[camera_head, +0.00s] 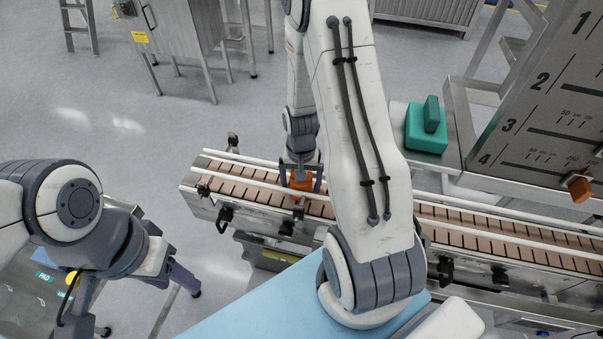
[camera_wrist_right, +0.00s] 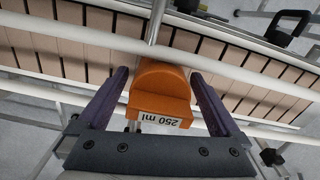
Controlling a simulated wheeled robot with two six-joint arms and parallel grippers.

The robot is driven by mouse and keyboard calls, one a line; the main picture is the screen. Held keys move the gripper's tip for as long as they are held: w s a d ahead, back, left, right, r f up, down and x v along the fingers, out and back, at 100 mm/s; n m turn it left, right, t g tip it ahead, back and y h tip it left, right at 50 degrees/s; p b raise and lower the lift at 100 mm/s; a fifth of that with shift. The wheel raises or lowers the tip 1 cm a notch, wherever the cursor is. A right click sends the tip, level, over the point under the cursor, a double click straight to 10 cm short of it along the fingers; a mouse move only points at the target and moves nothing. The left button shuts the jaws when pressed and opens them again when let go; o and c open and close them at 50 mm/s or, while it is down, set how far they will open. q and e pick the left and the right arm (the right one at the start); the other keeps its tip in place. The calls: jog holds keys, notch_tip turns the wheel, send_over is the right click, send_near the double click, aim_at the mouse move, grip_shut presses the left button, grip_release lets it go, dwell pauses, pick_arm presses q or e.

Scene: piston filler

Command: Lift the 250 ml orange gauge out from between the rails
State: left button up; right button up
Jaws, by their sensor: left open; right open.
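The 250 ml orange gauge (camera_wrist_right: 160,85) has a rounded top and a white "250 ml" label, upside down in the right wrist view. It sits between the white rails of the slatted conveyor; its orange also shows in the head view (camera_head: 299,181). My right gripper (camera_wrist_right: 159,74) is open, with one purple finger on each side of the gauge and small gaps visible. In the head view my right gripper (camera_head: 302,176) is partly hidden by its own arm. My left gripper (camera_head: 173,277) is open and empty at the lower left, away from the conveyor.
The conveyor (camera_head: 470,228) runs to the right, with clamps along its rails. A green block (camera_head: 426,138) stands on a metal ledge behind. A numbered board (camera_head: 555,105) rises at the right, with another orange piece (camera_head: 580,187) by row 4. A light blue surface (camera_head: 255,302) lies in front.

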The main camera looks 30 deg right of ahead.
jog(key=shift+f, duration=0.2)
jog(key=c, duration=1.4)
jog(key=shift+r+p, duration=3.9)
jog(key=shift+r, duration=0.65)
